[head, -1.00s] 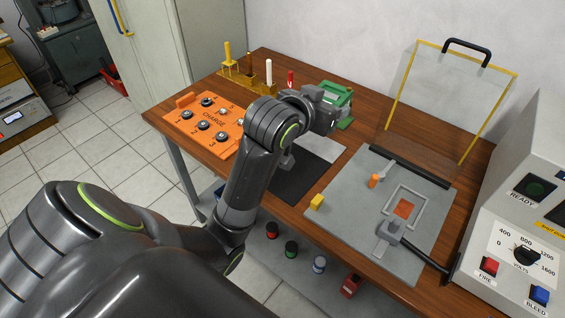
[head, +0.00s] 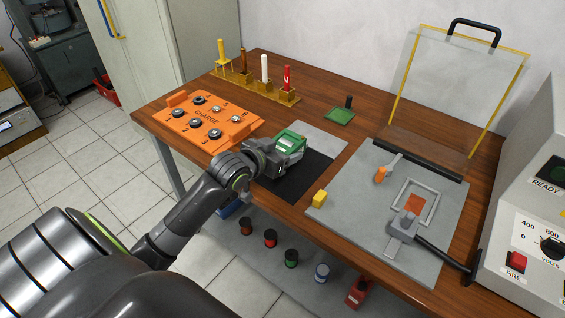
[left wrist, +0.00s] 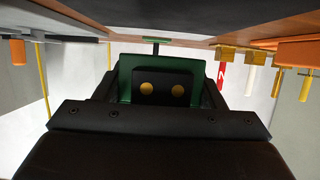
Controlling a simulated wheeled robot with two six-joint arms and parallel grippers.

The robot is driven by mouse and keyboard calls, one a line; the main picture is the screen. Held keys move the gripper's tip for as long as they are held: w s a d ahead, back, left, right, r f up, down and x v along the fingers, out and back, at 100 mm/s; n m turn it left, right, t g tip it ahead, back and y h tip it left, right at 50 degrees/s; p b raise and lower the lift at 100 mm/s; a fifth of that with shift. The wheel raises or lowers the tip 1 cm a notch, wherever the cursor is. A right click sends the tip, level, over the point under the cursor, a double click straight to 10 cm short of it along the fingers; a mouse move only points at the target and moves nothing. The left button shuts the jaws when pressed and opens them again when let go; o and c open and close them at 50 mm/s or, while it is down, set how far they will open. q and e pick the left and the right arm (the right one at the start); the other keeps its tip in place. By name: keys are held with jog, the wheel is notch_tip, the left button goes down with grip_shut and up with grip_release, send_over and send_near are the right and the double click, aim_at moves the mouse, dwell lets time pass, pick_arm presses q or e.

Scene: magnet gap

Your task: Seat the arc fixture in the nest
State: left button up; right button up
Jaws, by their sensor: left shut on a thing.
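The arc fixture (head: 292,139) appears to be the green block in my left gripper (head: 284,152), which is shut on it. In the left wrist view the green block (left wrist: 124,78) shows between the fingers, with a black face and two brass dots. In the head view it is over the black mat; its exact height is unclear. The nest seems to be the raised grey frame (head: 437,191) around an orange square (head: 415,204) on the grey plate (head: 345,222), to the right of the gripper. My right gripper is not in view.
A grey clamp (head: 402,226) with a black handle stands by the frame. An orange-tipped arm (head: 380,174) and yellow block (head: 320,197) are on the plate. A clear shield (head: 455,85) stands upright behind. A green pad (head: 340,117) with a black post lies at the back.

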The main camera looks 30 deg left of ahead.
pick_arm(q)
jog(key=shift+f, duration=1.85)
jog(key=shift+f, duration=0.1)
jog(key=o, duration=1.1)
jog(key=shift+f, duration=0.1)
jog(key=o, duration=0.3)
